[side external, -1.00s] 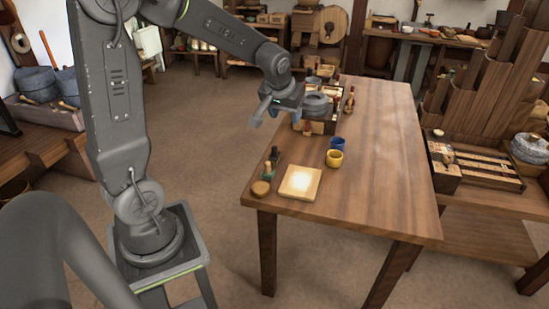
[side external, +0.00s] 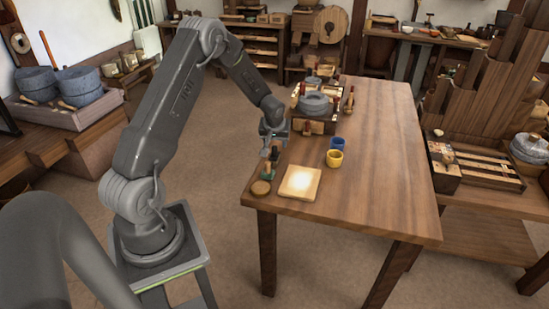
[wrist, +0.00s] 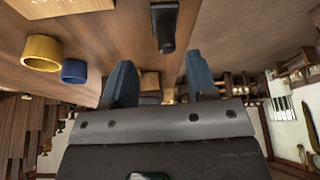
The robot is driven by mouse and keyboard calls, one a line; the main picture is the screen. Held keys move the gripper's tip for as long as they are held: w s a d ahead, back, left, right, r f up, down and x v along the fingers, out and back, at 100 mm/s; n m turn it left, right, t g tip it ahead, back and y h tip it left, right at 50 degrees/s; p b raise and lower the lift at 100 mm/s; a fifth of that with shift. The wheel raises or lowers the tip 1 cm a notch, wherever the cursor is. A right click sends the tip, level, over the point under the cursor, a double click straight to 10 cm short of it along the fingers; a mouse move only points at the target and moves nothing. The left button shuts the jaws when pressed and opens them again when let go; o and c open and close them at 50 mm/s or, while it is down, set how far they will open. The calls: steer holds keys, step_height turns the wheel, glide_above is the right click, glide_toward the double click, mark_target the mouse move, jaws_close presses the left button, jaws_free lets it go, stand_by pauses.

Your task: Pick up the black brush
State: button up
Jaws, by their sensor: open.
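The black brush (wrist: 165,30) shows at the top middle of the wrist view as a dark, narrow shape on the wooden table, beyond my fingertips and roughly in line with the gap between them. In the side view, a small dark piece (side external: 275,155) that looks like it is at the table's left edge, partly hidden by my gripper (side external: 272,146). My gripper is open and empty, with its two blue-grey fingers (wrist: 160,80) apart, low near the table edge. I cannot tell whether a fingertip touches the brush.
Blue (side external: 337,143) and yellow (side external: 335,159) cups stand to the right. A quern (side external: 313,103) stands behind. The table's right half is clear.

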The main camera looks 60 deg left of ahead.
mark_target(275, 146)
steer(key=shift+s+a+x, duration=0.1)
steer(key=shift+a+x, duration=0.05)
steer(key=shift+x, duration=1.35)
steer(key=shift+s+a+x, duration=0.1)
steer(key=shift+a+x, duration=0.1)
steer(key=shift+x, duration=1.25)
steer(key=shift+c, duration=0.2)
steer(key=shift+r, duration=0.1)
jaws_close()
steer(key=shift+r, duration=0.1)
steer(key=shift+r, duration=0.65)
step_height(275, 146, up, 3)
steer(key=s+a+r, duration=0.5)
steer(key=s+r, duration=0.1)
steer(key=s, duration=0.4)
steer(key=shift+s+r, duration=0.2)
steer(key=shift+s, duration=0.1)
